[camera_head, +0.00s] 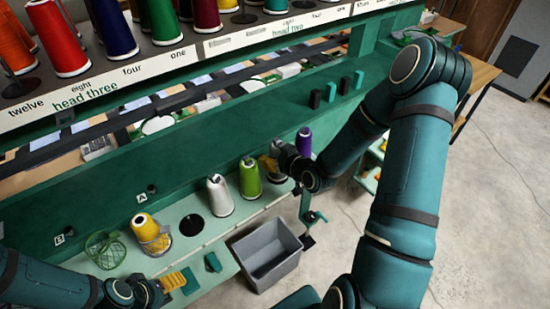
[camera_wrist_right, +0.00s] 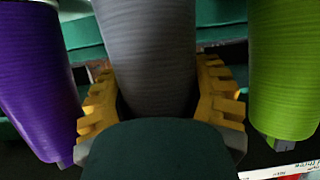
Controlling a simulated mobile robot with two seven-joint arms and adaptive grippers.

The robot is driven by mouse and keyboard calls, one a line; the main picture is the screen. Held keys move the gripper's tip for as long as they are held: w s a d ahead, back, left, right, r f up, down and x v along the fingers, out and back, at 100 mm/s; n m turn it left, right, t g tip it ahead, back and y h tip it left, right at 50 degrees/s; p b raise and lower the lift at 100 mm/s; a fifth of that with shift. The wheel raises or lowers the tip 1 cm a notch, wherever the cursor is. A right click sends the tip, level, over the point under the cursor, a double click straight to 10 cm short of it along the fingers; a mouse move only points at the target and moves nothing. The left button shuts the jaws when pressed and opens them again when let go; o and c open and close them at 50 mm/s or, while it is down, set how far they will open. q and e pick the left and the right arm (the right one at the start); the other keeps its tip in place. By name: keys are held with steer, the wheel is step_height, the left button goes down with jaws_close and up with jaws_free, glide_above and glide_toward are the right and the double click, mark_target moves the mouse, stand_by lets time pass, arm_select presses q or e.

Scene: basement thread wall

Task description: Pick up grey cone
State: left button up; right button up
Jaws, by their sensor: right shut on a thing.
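The grey cone (camera_wrist_right: 150,55) stands between the yellow fingers of my right gripper (camera_wrist_right: 158,95) in the right wrist view, with a finger against each side. In the head view the grey cone (camera_head: 267,164) is partly hidden behind my right gripper (camera_head: 277,155), at the right part of the pale green shelf. My right gripper is shut on it, and the cone looks upright. My left gripper (camera_head: 165,284) is at the bottom left of the head view, near the shelf's front edge. Its yellow fingers show only partly, so its opening is unclear.
A green cone (camera_head: 250,177) and a purple cone (camera_head: 304,142) stand close on either side. A whitish cone (camera_head: 219,195) and a netted yellow cone (camera_head: 146,229) stand further left, beside an empty green net (camera_head: 103,249). A grey bin (camera_head: 267,254) is below the shelf.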

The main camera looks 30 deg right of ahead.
step_height(320, 180, up, 9)
steer(key=shift+r, duration=0.1)
stand_by(0.4)
stand_by(0.6)
